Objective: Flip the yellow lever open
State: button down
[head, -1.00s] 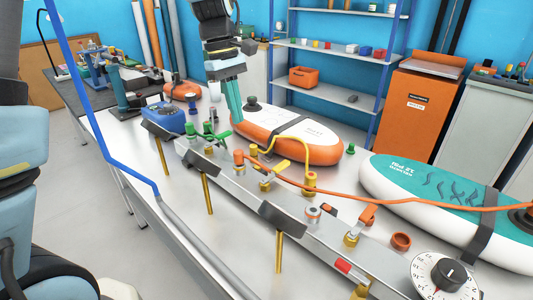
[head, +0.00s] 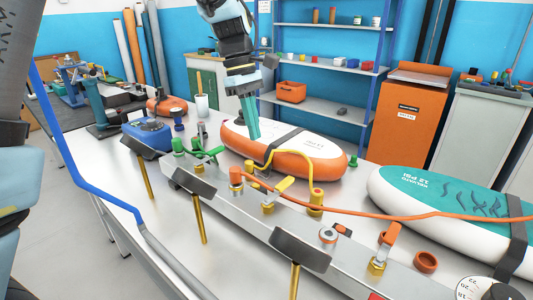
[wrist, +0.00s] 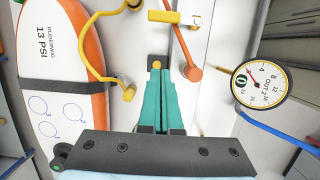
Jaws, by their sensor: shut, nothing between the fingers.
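The yellow lever (head: 285,184) sits on a brass valve (head: 268,207) on the metal rail, in the middle of the head view. It also shows near the top of the wrist view (wrist: 165,16), lying crosswise. My gripper (head: 253,137) has teal fingers pointing down, in front of the orange-and-white board and up-left of the lever. In the wrist view my gripper (wrist: 157,66) has its fingers together and empty, apart from the lever and below it in the picture.
A yellow hose (head: 305,160) arcs close to the lever. An orange hose (head: 350,210) runs right from the orange-capped fitting (head: 236,178). Green levers (head: 205,152) stand to the left. A pressure gauge (wrist: 261,82) is at the right in the wrist view. A teal board (head: 450,192) lies at right.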

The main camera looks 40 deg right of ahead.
aim_at(279, 189)
jog(key=s+d+f+p, duration=0.1)
jog(key=s+f+p, duration=0.2)
jog(key=s+f, duration=0.3)
jog(key=shift+d+f, duration=0.3)
jog(key=shift+f, duration=1.3)
jog(key=shift+s, duration=0.1)
jog(key=shift+s+d+m, duration=0.15)
jog(key=shift+m, duration=0.25)
